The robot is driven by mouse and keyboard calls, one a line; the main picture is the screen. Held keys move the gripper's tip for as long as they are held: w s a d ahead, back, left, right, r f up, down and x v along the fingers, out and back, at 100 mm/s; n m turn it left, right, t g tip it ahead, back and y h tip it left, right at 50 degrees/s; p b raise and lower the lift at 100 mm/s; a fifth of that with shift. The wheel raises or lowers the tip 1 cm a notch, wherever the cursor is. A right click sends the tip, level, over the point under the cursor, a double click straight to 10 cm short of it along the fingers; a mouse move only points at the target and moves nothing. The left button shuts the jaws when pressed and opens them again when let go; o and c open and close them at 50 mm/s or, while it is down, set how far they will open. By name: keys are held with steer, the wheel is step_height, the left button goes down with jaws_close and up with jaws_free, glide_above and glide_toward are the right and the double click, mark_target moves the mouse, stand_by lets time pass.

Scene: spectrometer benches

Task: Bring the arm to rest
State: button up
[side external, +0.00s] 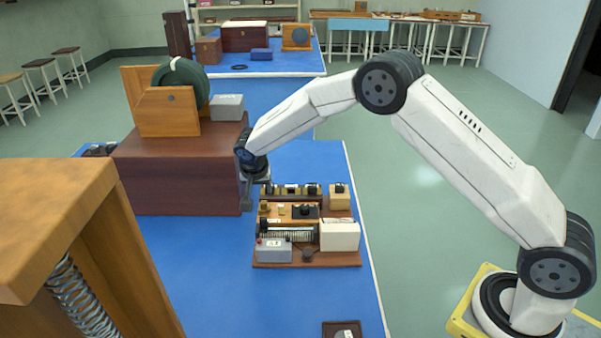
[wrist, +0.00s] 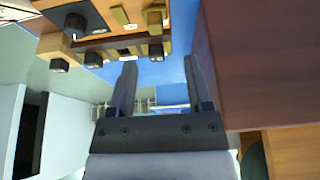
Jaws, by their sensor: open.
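My gripper (side external: 246,196) hangs from the wrist at the left end of my arm, above the blue bench top (side external: 210,255). I cannot tell from these views whether a finger touches the bench or the box.
A wooden frame with a spring (side external: 62,275) stands large at the front left. A wooden stand with a green disc (side external: 180,80) and a grey box (side external: 227,107) sit on the red-brown box. A small dark plate (side external: 342,330) lies at the front. Bare blue bench lies left of the board.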

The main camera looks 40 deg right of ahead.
steer(key=s+d+r+n+y, duration=0.1)
steer(key=s+r+n, duration=0.1)
steer(key=s, duration=0.8)
steer(key=s+d+r+n+y, duration=0.1)
steer(key=s+n, duration=0.3)
steer(key=s, duration=0.7)
steer(key=s+r+n+y, duration=0.1)
steer(key=s+r+n, duration=0.2)
steer(key=s, duration=0.7)
steer(key=shift+s+d+r+g, duration=0.2)
steer(key=shift+s+d+g, duration=0.15)
steer(key=shift+d+g, duration=0.05)
stand_by(0.4)
